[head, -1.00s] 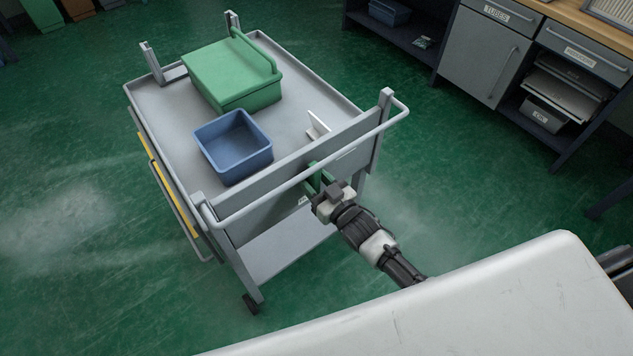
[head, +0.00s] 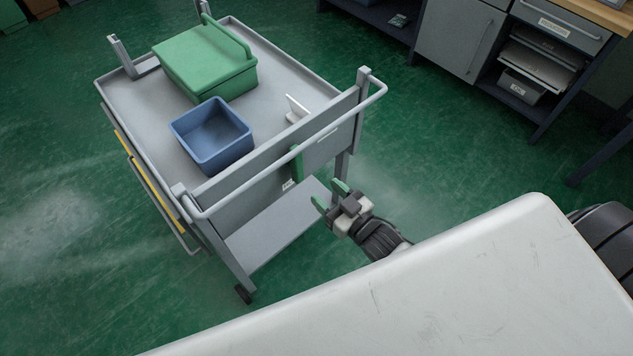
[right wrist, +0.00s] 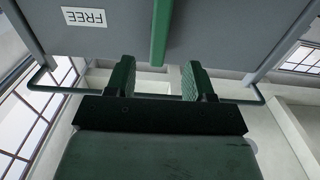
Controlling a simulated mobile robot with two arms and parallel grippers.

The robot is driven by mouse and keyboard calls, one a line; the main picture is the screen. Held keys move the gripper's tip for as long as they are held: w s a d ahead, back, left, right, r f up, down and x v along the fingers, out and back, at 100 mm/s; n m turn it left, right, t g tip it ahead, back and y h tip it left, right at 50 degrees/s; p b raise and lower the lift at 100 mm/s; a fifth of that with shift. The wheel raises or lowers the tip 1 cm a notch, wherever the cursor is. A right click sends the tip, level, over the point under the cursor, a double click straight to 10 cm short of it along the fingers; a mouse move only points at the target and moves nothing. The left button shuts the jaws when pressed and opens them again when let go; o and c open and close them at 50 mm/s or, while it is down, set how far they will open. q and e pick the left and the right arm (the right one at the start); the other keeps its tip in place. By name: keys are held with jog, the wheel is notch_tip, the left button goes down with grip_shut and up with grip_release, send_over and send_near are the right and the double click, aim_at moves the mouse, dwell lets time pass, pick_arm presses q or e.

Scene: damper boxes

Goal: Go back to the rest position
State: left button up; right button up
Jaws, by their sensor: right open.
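My right gripper (head: 329,200) is open and empty in the head view, with green fingertips. It is close to the near end of the grey cart (head: 238,196), apart from it. In the right wrist view the same gripper (right wrist: 157,82) shows its two green fingers spread, with nothing between them. The green strip also shows in the head view (head: 296,163). My left gripper is not in view.
The cart carries a green lidded box (head: 205,62), an open blue bin (head: 212,136) and a small white piece (head: 296,107). A grey workbench with drawers (head: 460,35) stands at the back right. Green floor (head: 450,140) is clear between cart and bench.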

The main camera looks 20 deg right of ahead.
jog(key=shift+s+d, duration=0.15)
jog(key=shift+s, duration=0.15)
dwell(0.4)
